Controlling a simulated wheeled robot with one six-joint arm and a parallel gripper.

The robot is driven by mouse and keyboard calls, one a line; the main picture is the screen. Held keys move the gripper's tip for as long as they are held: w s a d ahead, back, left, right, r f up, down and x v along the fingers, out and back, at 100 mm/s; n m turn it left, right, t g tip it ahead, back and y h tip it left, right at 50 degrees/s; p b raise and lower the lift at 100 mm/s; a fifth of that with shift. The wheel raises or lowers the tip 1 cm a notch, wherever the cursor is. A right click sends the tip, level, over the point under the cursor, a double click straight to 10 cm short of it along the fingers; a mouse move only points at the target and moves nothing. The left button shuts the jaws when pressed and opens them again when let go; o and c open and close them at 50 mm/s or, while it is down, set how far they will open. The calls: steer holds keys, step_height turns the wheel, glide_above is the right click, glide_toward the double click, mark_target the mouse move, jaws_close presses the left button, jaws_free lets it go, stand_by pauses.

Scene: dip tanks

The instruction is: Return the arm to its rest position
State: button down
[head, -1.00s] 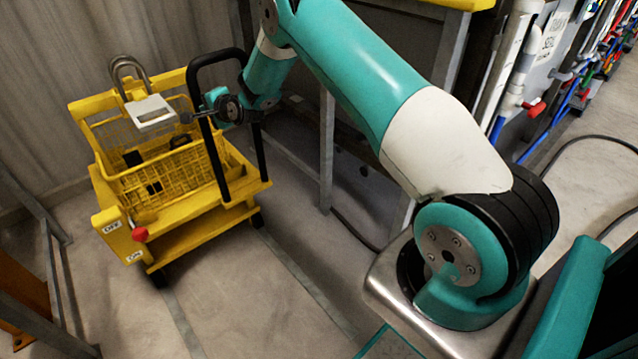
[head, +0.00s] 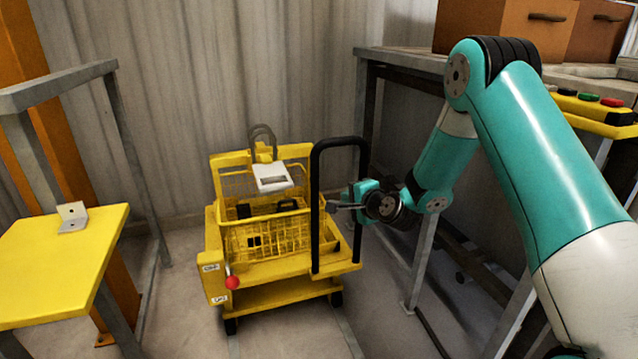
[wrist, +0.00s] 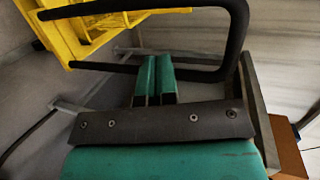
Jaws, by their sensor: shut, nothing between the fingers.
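My teal and white arm reaches in from the right in the head view, bent at the elbow. My gripper (head: 338,206) is at its end, beside the black handle (head: 316,235) of the yellow cart (head: 295,298). Its fingers point left, towards the handle; I cannot tell whether they touch it. In the wrist view the two teal fingers (wrist: 154,80) lie side by side, shut and empty. The black handle (wrist: 240,35) loops behind and above them there.
A yellow basket (head: 265,238) with dark items sits on the cart. A yellow table (head: 60,285) with a metal bracket (head: 72,216) stands at left. A grey bench (head: 400,55) and a button box (head: 590,107) are at right. Floor shows in front of the cart.

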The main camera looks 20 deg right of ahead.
steer(key=s+a+r+n+g+y, duration=0.2)
steer(key=s+a+r+n+g, duration=0.2)
steer(key=s+a+r+n, duration=0.3)
steer(key=s+a+r+n+g+y, duration=0.35)
steer(key=s+a+n, duration=0.25)
steer(key=s+a, duration=0.35)
steer(key=s+r+n+g+h, duration=0.25)
steer(key=s+n, duration=0.25)
steer(key=s, duration=0.7)
steer(key=s+r+n+g+h, duration=0.15)
steer(key=s+n+g, duration=0.3)
steer(key=s, duration=0.75)
step_height(320, 180, up, 19)
steer(key=p, duration=1.8)
steer(key=shift+w+a+n+p, duration=0.3)
steer(key=shift+w+n, duration=0.05)
steer(key=shift+y, duration=0.25)
steer(key=shift+w+a, duration=0.1)
